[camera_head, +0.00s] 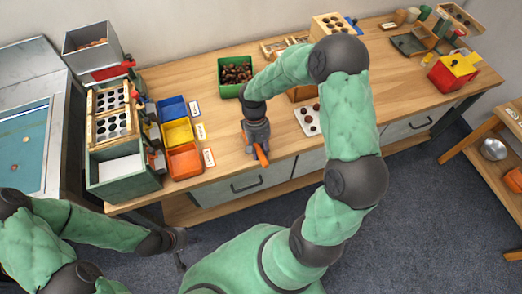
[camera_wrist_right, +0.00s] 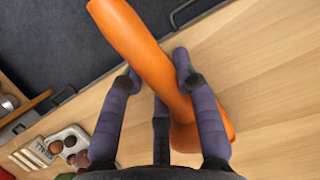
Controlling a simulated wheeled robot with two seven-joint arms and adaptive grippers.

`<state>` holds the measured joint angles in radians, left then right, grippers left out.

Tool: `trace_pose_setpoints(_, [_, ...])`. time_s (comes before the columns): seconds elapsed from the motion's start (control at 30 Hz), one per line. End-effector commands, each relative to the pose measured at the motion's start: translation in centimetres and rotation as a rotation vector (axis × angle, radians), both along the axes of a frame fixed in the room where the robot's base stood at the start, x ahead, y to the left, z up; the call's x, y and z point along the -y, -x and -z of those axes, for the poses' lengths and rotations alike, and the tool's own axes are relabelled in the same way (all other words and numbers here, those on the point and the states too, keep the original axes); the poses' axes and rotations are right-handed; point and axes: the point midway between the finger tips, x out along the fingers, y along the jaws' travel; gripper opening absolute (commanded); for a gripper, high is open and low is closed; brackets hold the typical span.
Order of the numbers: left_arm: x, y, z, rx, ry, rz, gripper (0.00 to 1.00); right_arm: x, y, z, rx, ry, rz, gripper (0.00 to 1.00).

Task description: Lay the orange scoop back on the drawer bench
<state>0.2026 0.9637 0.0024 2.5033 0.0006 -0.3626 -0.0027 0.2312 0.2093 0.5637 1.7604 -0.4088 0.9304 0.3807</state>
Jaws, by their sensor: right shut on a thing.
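The orange scoop (camera_head: 262,155) is at my right gripper (camera_head: 257,138), over the front part of the wooden drawer bench (camera_head: 222,150). In the right wrist view, the scoop's orange handle (camera_wrist_right: 140,40) runs between the fingers of my right gripper (camera_wrist_right: 158,88), which is shut on it. The scoop's far end is partly hidden behind the fingers. I cannot tell whether the scoop touches the bench top. My left gripper (camera_head: 176,245) is low at the left, off the bench and away from the scoop; its fingers are too small to read.
A green bin of chestnuts (camera_head: 236,76) stands behind my right gripper. A white tray with dark round pieces (camera_head: 308,120) lies to its right. Blue, yellow and orange bins (camera_head: 184,160) stand to the left. Bare wood lies around the scoop.

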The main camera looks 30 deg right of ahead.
Motion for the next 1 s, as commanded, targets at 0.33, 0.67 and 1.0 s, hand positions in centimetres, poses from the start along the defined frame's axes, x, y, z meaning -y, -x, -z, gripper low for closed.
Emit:
trace_pose_setpoints(0.33, [0.0,0.0,0.1,0.0,0.0,0.0,0.4,0.0,0.0,0.2,0.001,0.0,0.0,0.55])
trace_pose_setpoints(0.67, [0.0,0.0,-0.1,0.0,0.0,0.0,0.4,0.0,0.0,-0.2,0.002,0.0,0.0,0.55])
trace_pose_setpoints(1.0, [0.0,0.0,-2.7,0.0,0.0,0.0,0.4,0.4,-1.6,-5.8,0.004,0.001,0.0,0.55])
